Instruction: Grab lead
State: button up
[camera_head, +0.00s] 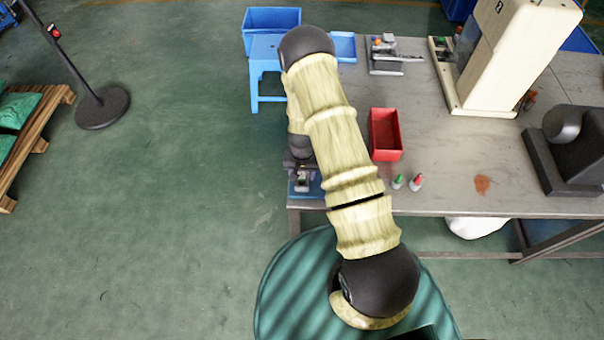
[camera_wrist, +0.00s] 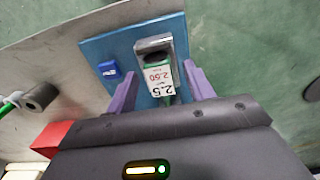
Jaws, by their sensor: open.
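My gripper (camera_wrist: 165,88) is open in the wrist view, with one purple finger on each side of a metal holder (camera_wrist: 153,44). The holder stands on a blue plate (camera_wrist: 100,48). A dark round end with green around it sits in the holder, above a white label (camera_wrist: 160,77) reading 2.50 and 2.5; this may be the lead, but I cannot tell surely. The fingers appear apart from it. In the head view my arm reaches to the table's left edge, above the blue plate (camera_head: 305,190), and hides most of the gripper.
A small blue block (camera_wrist: 108,69) sits on the plate. A red bin (camera_head: 385,135), a green-capped bottle (camera_head: 397,182) and a red-capped bottle (camera_head: 416,182) stand right of my arm on the grey table (camera_head: 450,160). A cream machine (camera_head: 500,60) stands behind. Open floor lies left.

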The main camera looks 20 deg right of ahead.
grip_shut()
notch_tip(320, 180, up, 10)
jog(key=b, duration=0.2)
jog(key=shift+b, duration=0.4)
dwell(0.5)
